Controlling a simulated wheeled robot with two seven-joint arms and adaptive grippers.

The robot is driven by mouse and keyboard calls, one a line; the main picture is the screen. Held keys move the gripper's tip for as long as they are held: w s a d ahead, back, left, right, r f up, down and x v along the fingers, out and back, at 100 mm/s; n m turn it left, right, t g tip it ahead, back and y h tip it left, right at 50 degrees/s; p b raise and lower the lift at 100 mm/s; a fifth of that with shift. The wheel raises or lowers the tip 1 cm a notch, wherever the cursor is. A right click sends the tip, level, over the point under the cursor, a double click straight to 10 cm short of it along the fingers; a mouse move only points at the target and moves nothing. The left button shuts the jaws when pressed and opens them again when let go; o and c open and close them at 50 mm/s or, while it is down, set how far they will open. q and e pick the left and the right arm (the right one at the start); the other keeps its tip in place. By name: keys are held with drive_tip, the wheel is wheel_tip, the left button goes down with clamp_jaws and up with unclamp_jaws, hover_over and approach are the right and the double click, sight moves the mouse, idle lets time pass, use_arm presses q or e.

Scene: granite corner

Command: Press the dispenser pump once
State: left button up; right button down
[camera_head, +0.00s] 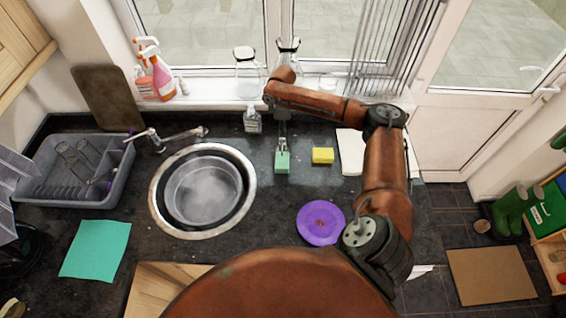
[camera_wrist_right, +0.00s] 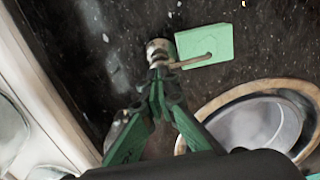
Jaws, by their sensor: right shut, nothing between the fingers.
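The dispenser is a light green block-shaped bottle (camera_head: 282,162) on the dark counter, right of the sink. In the right wrist view the bottle (camera_wrist_right: 207,45) shows with a metal pump head (camera_wrist_right: 158,48) and a thin spout. My right gripper (camera_head: 282,133) is over the dispenser, pointing down. In the right wrist view its green fingers (camera_wrist_right: 158,82) are shut and empty, with their tips at the pump head. I cannot tell whether they touch it. My left gripper is not in view.
A round sink (camera_head: 205,190) with a tap lies left of the dispenser. A yellow sponge (camera_head: 323,155) sits close on its right and a clear bottle (camera_head: 252,119) behind left. A purple plate (camera_head: 320,222) lies nearer me. A dish rack (camera_head: 72,195) stands far left.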

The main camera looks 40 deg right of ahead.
sight(283, 139)
drive_tip(key=shift+f, duration=0.25)
drive_tip(key=shift+s+f, duration=0.1)
drive_tip(key=shift+f, duration=1.35)
drive_tip(key=shift+r+p, duration=1.65)
drive_tip(key=shift+p, duration=0.7)
drive_tip(key=shift+r, duration=0.1)
wheel_tip(283, 139, up, 6)
drive_tip(key=p, duration=0.7)
